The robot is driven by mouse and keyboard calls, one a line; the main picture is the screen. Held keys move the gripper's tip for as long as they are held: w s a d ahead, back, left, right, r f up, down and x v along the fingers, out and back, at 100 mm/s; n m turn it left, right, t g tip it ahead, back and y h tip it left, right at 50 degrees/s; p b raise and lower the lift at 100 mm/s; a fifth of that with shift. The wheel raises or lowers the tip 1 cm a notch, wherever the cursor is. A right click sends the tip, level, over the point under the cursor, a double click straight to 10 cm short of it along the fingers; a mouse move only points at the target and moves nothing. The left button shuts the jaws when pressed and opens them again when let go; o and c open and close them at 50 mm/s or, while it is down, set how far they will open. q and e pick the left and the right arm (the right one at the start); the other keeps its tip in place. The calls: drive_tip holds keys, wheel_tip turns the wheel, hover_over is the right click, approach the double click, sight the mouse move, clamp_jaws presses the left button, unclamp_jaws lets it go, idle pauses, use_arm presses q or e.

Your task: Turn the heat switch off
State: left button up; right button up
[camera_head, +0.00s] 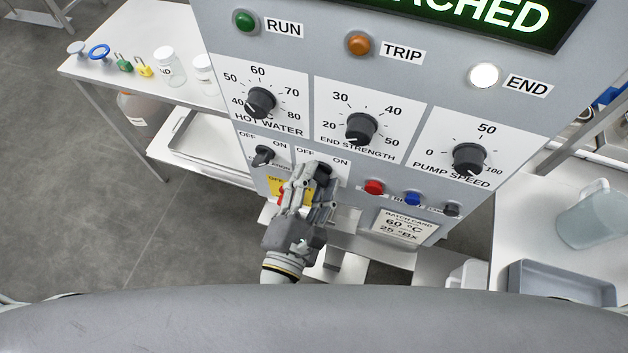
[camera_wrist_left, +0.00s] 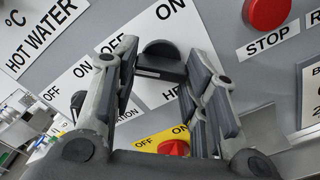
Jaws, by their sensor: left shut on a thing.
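The heat switch is a black rotary knob (camera_head: 322,171) on the grey panel, on a white plate marked OFF and ON. My left gripper (camera_head: 308,176) reaches up to it from below and is shut on it. In the left wrist view the knob (camera_wrist_left: 160,58) sits between the two fingers of the left gripper (camera_wrist_left: 163,73). Its label is mostly covered; only "HE" shows. I cannot tell for sure whether the knob points to OFF or ON. My right gripper is not in view.
A similar black switch (camera_head: 263,156) is just left. A yellow plate with a red knob (camera_wrist_left: 174,148) lies below. A red STOP button (camera_head: 374,188) and blue button (camera_head: 412,198) are to the right. Three dials are above, and a white END lamp (camera_head: 484,75) is lit.

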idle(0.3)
use_arm(q)
drive_tip(key=o, duration=1)
drive_tip(key=shift+o, duration=0.2)
drive_tip(key=v, duration=1.2)
